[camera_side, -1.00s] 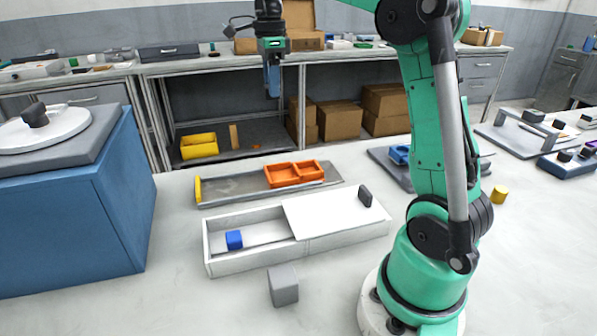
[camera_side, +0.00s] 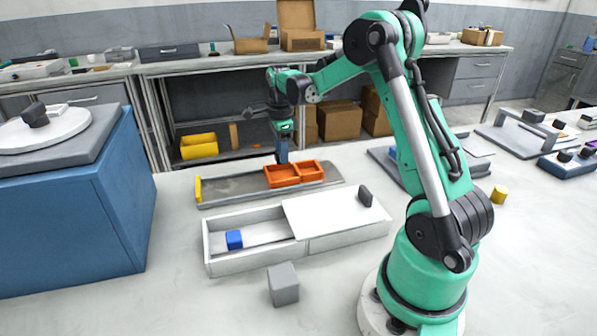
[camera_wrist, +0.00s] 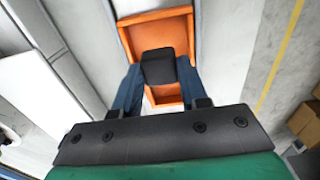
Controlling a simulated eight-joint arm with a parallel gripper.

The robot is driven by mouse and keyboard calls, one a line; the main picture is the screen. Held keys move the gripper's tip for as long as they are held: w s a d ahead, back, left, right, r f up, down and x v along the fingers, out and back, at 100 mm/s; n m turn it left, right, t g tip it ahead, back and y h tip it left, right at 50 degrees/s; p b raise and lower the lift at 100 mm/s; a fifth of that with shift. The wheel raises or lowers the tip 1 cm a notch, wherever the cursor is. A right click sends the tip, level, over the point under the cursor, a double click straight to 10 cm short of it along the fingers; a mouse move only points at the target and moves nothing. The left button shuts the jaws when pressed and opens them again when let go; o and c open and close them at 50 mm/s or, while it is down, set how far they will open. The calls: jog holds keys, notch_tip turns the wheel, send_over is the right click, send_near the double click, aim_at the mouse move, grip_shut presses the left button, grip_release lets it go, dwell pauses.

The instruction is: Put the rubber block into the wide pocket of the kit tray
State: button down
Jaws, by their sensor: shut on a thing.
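The kit tray (camera_side: 297,183) is orange with two open pockets side by side. It sits on a grey strip on the table; the pocket on its left looks the wider. My gripper (camera_side: 282,158) points down just above that left part of the tray. In the wrist view, my gripper's blue fingers (camera_wrist: 158,80) are shut on a dark block, the rubber block (camera_wrist: 158,66). The orange tray (camera_wrist: 127,47) lies below it, and the block hides part of the tray's middle. In the side view I cannot make out the block clearly. I cannot tell its exact height over the tray.
A white box (camera_side: 250,262) with a half-slid lid (camera_side: 335,212) stands in front of the tray, with a blue cube (camera_side: 234,239) inside. A grey block (camera_side: 283,284) stands before it. A yellow end stop (camera_side: 198,190) marks the grey strip's left end. A blue cabinet (camera_side: 70,215) is at left.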

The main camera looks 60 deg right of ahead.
aim_at(282, 178)
jog(key=shift+f, duration=2.1)
jog(key=c, duration=0.7)
grip_release()
jog(key=shift+f, duration=0.1)
jog(key=shift+c, duration=0.2)
